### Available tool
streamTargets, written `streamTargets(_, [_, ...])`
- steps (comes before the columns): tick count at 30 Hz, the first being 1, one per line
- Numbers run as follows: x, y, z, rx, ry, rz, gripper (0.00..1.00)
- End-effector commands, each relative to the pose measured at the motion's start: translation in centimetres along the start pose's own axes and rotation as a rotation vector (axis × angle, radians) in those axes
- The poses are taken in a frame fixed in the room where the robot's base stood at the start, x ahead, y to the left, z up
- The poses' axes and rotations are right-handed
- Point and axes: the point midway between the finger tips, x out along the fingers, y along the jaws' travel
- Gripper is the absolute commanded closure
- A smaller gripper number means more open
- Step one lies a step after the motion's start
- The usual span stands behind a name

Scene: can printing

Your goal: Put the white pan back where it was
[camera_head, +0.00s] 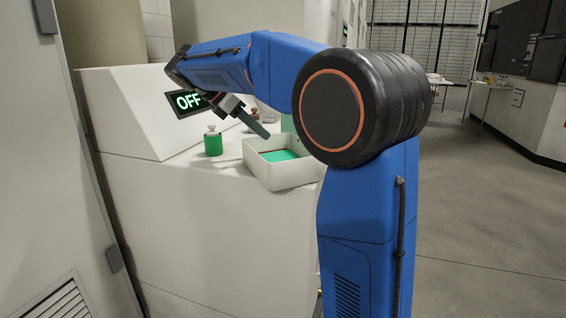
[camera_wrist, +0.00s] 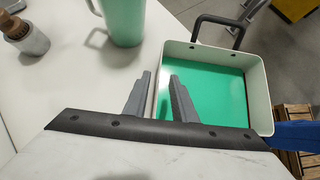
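The white pan (camera_head: 292,177) is a square, open box with bright green inside, standing near the edge of the white counter. In the wrist view the pan (camera_wrist: 262,95) is at the right, with a black handle (camera_wrist: 220,20) on its far side. My gripper (camera_head: 262,133) points down at the pan's back-left side in the head view. In the wrist view my gripper (camera_wrist: 160,76) has its two grey fingers apart, one on each side of the pan's left wall in the picture. A gap shows between fingers and wall; I cannot tell how low the fingertips reach.
A green jug (camera_wrist: 122,22) stands close to the pan. A small jar with a brown top (camera_wrist: 26,38) is farther left. A green bottle (camera_head: 213,143) stands on the counter (camera_head: 180,185), beside a white housing with an OFF display (camera_head: 188,102). Open floor lies to the right.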

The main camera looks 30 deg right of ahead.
Motion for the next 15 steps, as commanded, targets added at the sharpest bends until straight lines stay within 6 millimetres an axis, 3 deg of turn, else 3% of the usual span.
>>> streamTargets(6, [2.7, 0.0, 0.0, 0.001, 0.0, -0.001, 0.76])
streamTargets(15, [4.3, 0.0, 0.1, 0.002, 0.0, -0.001, 0.76])
